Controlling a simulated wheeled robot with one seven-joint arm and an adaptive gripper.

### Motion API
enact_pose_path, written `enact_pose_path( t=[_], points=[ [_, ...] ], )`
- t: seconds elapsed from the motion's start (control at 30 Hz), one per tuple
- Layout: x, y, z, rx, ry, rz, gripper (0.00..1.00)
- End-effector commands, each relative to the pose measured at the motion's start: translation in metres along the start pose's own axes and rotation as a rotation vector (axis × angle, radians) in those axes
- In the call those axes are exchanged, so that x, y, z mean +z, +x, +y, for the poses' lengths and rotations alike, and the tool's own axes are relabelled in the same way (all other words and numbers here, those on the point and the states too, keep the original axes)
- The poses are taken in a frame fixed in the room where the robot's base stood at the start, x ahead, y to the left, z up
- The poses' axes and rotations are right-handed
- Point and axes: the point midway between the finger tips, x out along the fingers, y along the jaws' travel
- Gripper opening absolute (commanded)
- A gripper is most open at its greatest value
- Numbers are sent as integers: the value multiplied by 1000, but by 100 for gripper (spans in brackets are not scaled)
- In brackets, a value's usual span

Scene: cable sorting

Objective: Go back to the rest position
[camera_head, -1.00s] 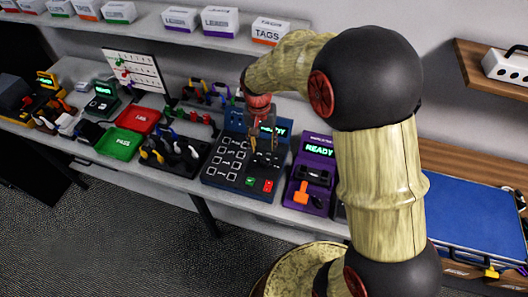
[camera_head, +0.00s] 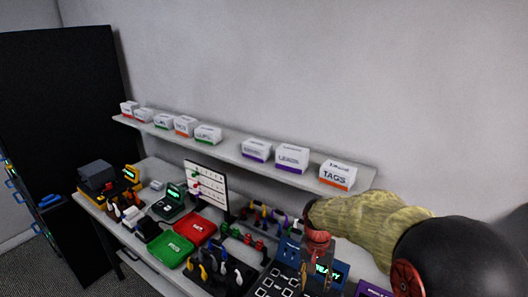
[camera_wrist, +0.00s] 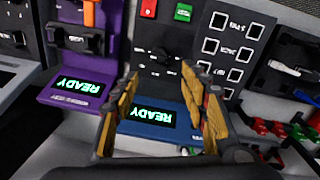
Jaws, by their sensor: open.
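My gripper (camera_wrist: 165,105) is open and empty in the wrist view, its two wooden-looking fingers spread apart. It hangs over the dark blue tester (camera_wrist: 150,140), whose screen reads READY. In the head view my gripper (camera_head: 317,268) is at the lower right, in front of the blue tester (camera_head: 288,280) on the bench. I cannot tell the exact height of the fingertips above the tester.
A purple tester (camera_wrist: 75,75) stands beside the blue one. Racks with cable plugs (camera_wrist: 290,70), a green tray (camera_head: 170,249), a red tray (camera_head: 196,229) and a white chart board (camera_head: 206,185) are on the bench. A shelf (camera_head: 228,147) with labelled boxes runs above.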

Motion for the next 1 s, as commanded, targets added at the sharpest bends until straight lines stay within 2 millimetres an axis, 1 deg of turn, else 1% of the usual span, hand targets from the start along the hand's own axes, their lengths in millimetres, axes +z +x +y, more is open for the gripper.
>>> enact_pose_path(
  t=[0.07,0.1,0.17,0.47,0.6,0.8,0.9,1.0],
  points=[
    [11,8,4,6,-57,-22,44],
    [21,12,7,9,-93,-38,44],
    [34,9,12,6,-139,-45,44],
    [95,-42,42,-40,-307,38,44],
    [128,-68,59,-68,-362,120,44],
    [173,-98,82,-104,-399,268,44],
    [190,-109,91,-122,-392,343,44],
    [200,-120,97,-136,-381,412,44]
  ],
)
